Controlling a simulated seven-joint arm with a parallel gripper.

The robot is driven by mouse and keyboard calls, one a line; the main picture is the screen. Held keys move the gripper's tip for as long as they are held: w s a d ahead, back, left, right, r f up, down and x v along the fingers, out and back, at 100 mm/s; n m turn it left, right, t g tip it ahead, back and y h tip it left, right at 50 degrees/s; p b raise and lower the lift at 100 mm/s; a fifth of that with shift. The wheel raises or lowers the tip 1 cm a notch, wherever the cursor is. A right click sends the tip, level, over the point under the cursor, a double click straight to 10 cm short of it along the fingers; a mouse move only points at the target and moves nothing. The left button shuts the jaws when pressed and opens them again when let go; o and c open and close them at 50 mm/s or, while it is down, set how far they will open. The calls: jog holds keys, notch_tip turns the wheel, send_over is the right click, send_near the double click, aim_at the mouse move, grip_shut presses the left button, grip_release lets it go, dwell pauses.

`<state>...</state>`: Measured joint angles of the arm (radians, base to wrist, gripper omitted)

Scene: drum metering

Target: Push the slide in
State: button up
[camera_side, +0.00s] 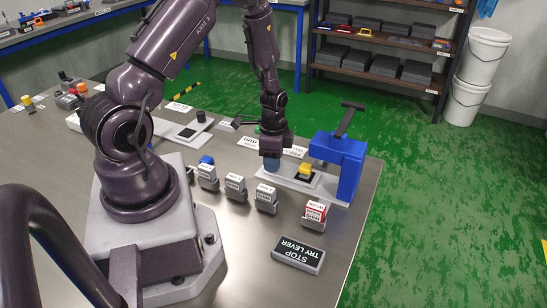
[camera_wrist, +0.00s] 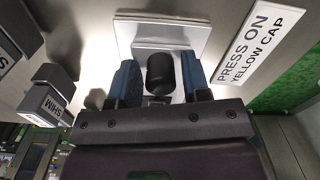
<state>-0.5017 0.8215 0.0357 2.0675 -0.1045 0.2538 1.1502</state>
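My gripper (camera_side: 272,162) is low at the left end of a pale base plate (camera_side: 328,195), pointing down. In the wrist view its two blue fingers (camera_wrist: 160,82) stand on either side of a dark round knob (camera_wrist: 160,74), with small gaps visible, so it looks open around the knob. A light square plate (camera_wrist: 160,32) lies beyond the knob. I cannot tell for certain whether this knob belongs to the slide. In the side view my gripper hides it. A yellow cap (camera_side: 306,169) sits on a dark square on the base plate, right of my gripper.
A blue press frame (camera_side: 348,172) with a dark T-handle (camera_side: 346,118) stands right of the cap. Several grey labelled blocks (camera_side: 235,186) and a red-labelled block (camera_side: 315,213) stand in front. A "PRESS ON YELLOW CAP" sign (camera_wrist: 252,46) lies beside the plate.

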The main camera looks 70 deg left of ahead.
aim_at(288, 171)
grip_shut()
jog(key=shift+w+d, duration=1.55)
jog(key=shift+c, duration=0.2)
grip_release()
jog(key=o, duration=0.3)
jog(key=shift+o, duration=0.2)
jog(key=shift+s, duration=0.1)
notch_tip(288, 171, up, 13)
